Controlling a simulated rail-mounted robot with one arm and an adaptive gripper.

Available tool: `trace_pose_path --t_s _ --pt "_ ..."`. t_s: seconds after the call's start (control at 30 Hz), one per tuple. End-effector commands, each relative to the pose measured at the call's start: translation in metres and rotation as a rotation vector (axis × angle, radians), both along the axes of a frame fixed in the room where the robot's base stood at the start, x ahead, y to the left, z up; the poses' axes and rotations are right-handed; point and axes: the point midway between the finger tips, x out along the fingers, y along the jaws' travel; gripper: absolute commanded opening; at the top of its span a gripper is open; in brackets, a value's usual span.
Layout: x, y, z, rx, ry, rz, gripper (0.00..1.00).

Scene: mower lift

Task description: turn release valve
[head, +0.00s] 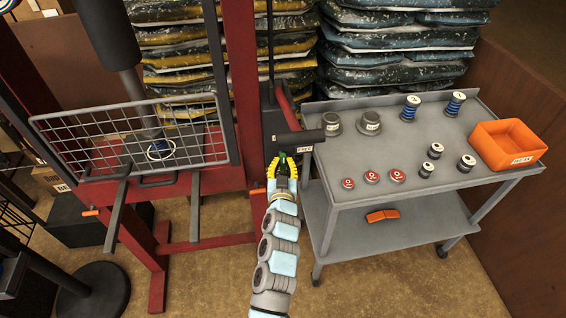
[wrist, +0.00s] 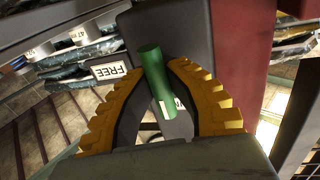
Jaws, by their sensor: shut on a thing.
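The release valve shows as a green rod-like handle (wrist: 152,70) in the wrist view, tilted, between the two yellow fingers of my gripper (wrist: 165,82). My gripper is shut on this handle. In the head view my gripper (head: 282,161) reaches up to the dark pump unit beside the red press frame (head: 240,90), and only a little green of the valve shows between its fingers. A white label reading FREE (wrist: 112,70) is left of the handle in the wrist view. The valve's base is mostly hidden behind the handle and fingers.
A grey cart (head: 440,190) on the right carries weights, red-topped discs, springs and an orange bin (head: 508,146). A dark cylinder (head: 300,138) lies just above my gripper. A wire guard (head: 130,140) stands left. Stacked bags fill the back. Open floor lies in front.

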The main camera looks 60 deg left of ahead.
Motion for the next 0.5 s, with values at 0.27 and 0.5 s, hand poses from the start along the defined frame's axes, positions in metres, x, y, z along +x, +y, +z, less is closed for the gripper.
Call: trace_pose_path --t_s 0.27,0.5 --pt "0.0002 -0.0001 0.0007 0.016 0.057 0.000 0.00" --pt "0.0007 -0.0006 0.0025 0.066 0.210 -0.002 0.00"
